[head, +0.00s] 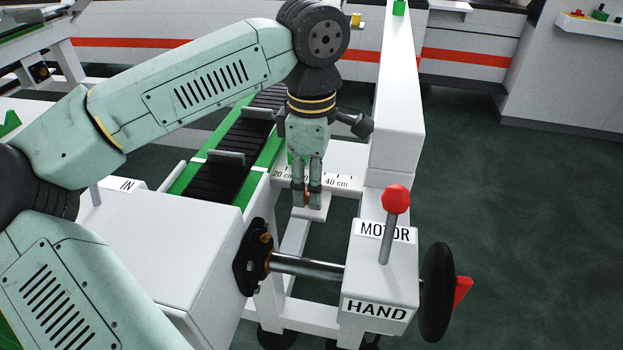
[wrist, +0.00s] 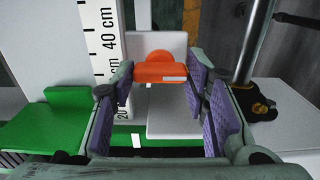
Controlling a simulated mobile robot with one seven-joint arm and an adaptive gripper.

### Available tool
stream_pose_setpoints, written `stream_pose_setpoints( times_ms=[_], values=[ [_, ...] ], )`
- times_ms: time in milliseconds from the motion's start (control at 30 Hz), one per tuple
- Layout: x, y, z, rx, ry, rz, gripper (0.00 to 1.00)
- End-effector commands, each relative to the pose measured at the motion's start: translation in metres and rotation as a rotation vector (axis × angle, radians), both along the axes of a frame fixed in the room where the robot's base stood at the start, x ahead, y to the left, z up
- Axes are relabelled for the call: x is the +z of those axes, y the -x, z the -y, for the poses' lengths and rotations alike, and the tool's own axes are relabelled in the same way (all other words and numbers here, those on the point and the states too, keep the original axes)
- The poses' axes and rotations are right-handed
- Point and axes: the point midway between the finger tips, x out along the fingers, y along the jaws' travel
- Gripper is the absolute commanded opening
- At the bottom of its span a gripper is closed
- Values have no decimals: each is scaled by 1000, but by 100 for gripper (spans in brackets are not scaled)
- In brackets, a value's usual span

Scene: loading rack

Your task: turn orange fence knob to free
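The orange fence knob (wrist: 160,71) shows in the wrist view as a rounded top with a wider bar and a short white mark at its right. My gripper (head: 308,195) points down over it, beside the ruler at the end of the green-edged conveyor. In the wrist view, the two purple-padded fingers (wrist: 160,84) stand on either side of the knob, and the bar spans the gap between their tips. In the head view only a sliver of orange shows between the fingertips. The ruler (wrist: 106,60) runs just left of the knob.
The white box labelled MOTOR and HAND (head: 367,262) carries a red-ball lever (head: 396,200), with a black handwheel (head: 437,292) to its right. A metal shaft (head: 305,266) runs left from it. A tall white post (head: 399,110) stands right of my gripper.

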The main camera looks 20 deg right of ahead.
Motion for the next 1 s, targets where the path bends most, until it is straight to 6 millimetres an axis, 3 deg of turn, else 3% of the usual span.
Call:
stream_pose_setpoints(
  times_ms=[367, 667, 1000],
  values=[
    [0, 0, 0, 0, 0, 0, 14],
    [-1, 0, 0, 43, 0, 0, 14],
    [-3, 0, 0, 272, 0, 2, 14]
  ],
)
